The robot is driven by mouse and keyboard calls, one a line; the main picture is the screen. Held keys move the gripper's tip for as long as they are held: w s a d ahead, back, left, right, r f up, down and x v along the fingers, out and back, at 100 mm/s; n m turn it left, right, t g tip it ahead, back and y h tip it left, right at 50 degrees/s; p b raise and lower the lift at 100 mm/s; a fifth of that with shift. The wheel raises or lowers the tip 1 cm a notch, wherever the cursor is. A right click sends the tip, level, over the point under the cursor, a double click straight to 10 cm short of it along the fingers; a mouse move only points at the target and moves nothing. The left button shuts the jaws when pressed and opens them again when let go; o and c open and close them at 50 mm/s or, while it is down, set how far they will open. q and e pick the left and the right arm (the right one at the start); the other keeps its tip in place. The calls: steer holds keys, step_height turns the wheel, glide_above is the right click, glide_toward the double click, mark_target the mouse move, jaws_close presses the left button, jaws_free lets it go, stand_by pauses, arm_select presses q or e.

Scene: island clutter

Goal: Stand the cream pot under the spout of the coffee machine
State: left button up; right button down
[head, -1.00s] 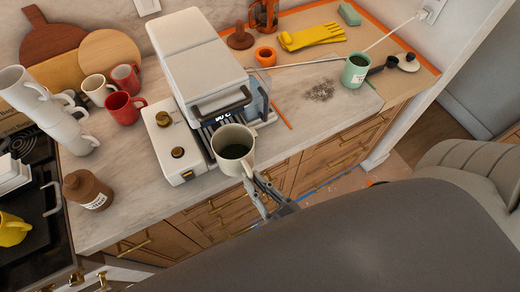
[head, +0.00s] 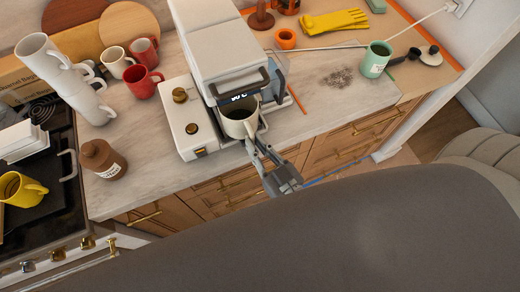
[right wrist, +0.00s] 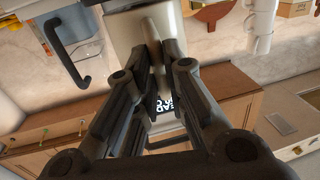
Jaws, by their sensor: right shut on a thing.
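The cream pot (head: 237,127) is upright, with dark contents showing inside. My right gripper (head: 254,148) is shut on its handle from the front right. The pot is at the front of the white coffee machine (head: 212,48), just below and in front of its dark handle bar (head: 240,88) and lit display. The spout is hidden, and I cannot tell whether the pot touches the machine's base. In the right wrist view, the two fingers (right wrist: 160,55) close around the pale handle (right wrist: 155,42). My left gripper is not in view.
A white grinder-like unit (head: 187,128) with knobs stands close left of the pot. Red mugs (head: 143,82), stacked white cups (head: 70,80) and a brown jar (head: 101,158) are further left. A green mug (head: 374,60) stands right. The counter between is mostly clear.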

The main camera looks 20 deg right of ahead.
steer(key=shift+d+p+x, duration=0.1)
steer(key=shift+d+x, duration=0.05)
steer(key=shift+x, duration=0.75)
steer(key=shift+d+p+x, duration=0.1)
steer(key=shift+d+x, duration=0.05)
steer(key=shift+x, duration=0.8)
steer(key=shift+d+p+x, duration=0.1)
steer(key=shift+d+x, duration=0.1)
steer(key=shift+x, duration=0.7)
steer(key=shift+w+r, duration=0.1)
steer(key=shift+r+p, duration=0.1)
steer(key=shift+p, duration=0.45)
steer(key=shift+f+b, duration=0.55)
steer(key=shift+f, duration=0.35)
steer(key=c, duration=1.4)
jaws_free()
steer(key=shift+f, duration=0.15)
steer(key=v, duration=1.2)
steer(key=shift+a, duration=0.1)
